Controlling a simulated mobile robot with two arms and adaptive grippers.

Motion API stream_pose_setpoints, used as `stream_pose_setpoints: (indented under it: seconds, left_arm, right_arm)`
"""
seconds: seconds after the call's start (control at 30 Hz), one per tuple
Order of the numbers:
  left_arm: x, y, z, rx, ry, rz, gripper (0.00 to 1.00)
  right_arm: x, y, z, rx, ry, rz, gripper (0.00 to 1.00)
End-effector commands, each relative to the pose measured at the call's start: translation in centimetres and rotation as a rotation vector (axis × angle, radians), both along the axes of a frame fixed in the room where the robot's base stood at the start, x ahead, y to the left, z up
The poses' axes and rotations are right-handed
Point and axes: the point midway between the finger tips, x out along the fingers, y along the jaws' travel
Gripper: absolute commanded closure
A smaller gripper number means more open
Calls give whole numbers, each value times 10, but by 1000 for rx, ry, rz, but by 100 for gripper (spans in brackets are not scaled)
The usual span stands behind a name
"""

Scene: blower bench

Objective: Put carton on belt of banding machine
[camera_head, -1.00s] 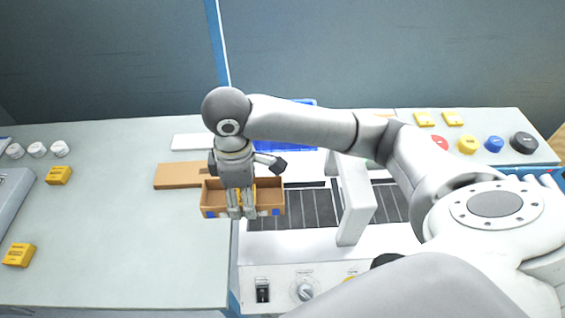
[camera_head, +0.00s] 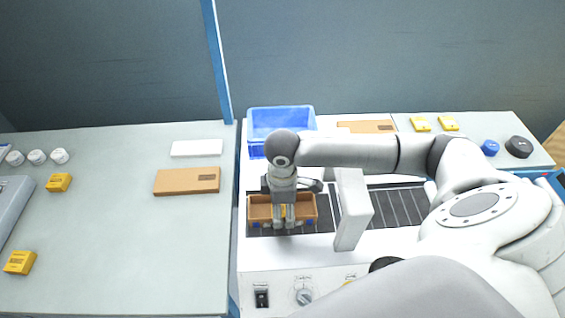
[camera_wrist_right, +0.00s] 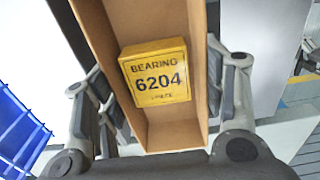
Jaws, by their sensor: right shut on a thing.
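The open brown carton (camera_head: 259,212) is over the left end of the dark belt (camera_head: 400,206) of the banding machine (camera_head: 262,262), left of its white arch (camera_head: 352,208). I cannot tell whether it rests on the belt or hangs just above it. My right gripper (camera_head: 284,222) points down and is shut on the carton. In the right wrist view my fingers lie along both sides of the carton (camera_wrist_right: 180,133), and a yellow box marked "BEARING 6204" (camera_wrist_right: 157,75) sits inside. My left gripper is not in view.
A blue bin (camera_head: 280,118) stands behind the carton. On the left table lie a brown flat box (camera_head: 187,181), a white flat piece (camera_head: 197,148) and yellow boxes (camera_head: 59,182). Small coloured rolls (camera_head: 490,148) stand at the back right.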

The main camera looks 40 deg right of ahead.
Motion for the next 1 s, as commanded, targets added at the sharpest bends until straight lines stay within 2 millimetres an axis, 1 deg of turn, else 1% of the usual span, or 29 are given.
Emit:
stream_pose_setpoints:
  seconds: [0.3, 0.33, 0.5, 0.87, 0.97, 1.0]
  left_arm:
    - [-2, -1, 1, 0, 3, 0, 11]
    - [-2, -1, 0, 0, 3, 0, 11]
    - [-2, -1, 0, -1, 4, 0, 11]
    - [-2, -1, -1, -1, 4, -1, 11]
    - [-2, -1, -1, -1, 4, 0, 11]
    - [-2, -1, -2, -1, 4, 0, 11]
  right_arm:
    - [0, 0, -2, 1, -1, 0, 65]
    - [0, 0, -3, 0, 0, -1, 35]
    - [0, 0, -3, 0, 0, 0, 15]
    - [0, 0, -1, -1, -1, 0, 15]
    - [1, 0, 8, 0, -4, -1, 15]
    - [1, 0, 13, 0, -4, -1, 15]
